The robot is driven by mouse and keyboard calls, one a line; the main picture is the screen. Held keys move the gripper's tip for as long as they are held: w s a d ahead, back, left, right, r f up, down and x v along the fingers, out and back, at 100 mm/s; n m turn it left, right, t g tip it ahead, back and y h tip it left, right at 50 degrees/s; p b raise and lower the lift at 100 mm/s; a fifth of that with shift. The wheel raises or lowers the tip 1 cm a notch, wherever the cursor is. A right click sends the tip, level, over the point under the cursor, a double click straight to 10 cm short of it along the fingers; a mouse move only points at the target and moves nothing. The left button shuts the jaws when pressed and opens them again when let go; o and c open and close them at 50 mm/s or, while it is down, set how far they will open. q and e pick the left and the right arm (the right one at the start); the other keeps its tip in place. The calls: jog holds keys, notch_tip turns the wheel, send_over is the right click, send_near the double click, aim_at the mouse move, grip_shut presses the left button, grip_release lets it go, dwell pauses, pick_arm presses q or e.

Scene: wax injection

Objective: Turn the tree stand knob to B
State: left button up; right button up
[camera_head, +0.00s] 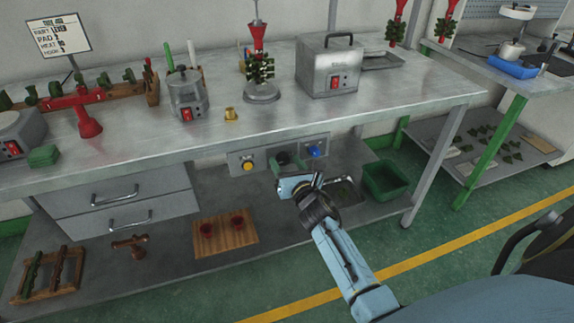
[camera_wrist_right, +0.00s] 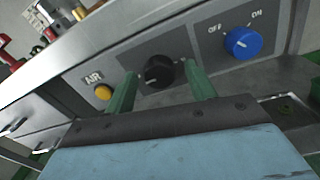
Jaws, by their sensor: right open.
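A black knob (camera_wrist_right: 159,72) sits at the middle of a grey control panel (camera_wrist_right: 222,72) under the bench. A pale mark shows toward the left of its face; the lettering around it is too small to read. My right gripper (camera_wrist_right: 159,77) is open, with one green finger on each side of the knob. Whether the fingers touch it cannot be told. In the head view the right gripper (camera_head: 288,164) is at the panel's middle and largely covers the knob. My left gripper is not in view.
A yellow button (camera_wrist_right: 104,92) marked AIR is left of the knob, and a blue OFF/ON knob (camera_wrist_right: 242,43) is right of it. The steel bench top (camera_head: 215,128) overhangs the panel. A green bin (camera_head: 386,182) and wooden board (camera_head: 225,234) are below.

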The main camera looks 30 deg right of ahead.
jog(key=c, duration=1)
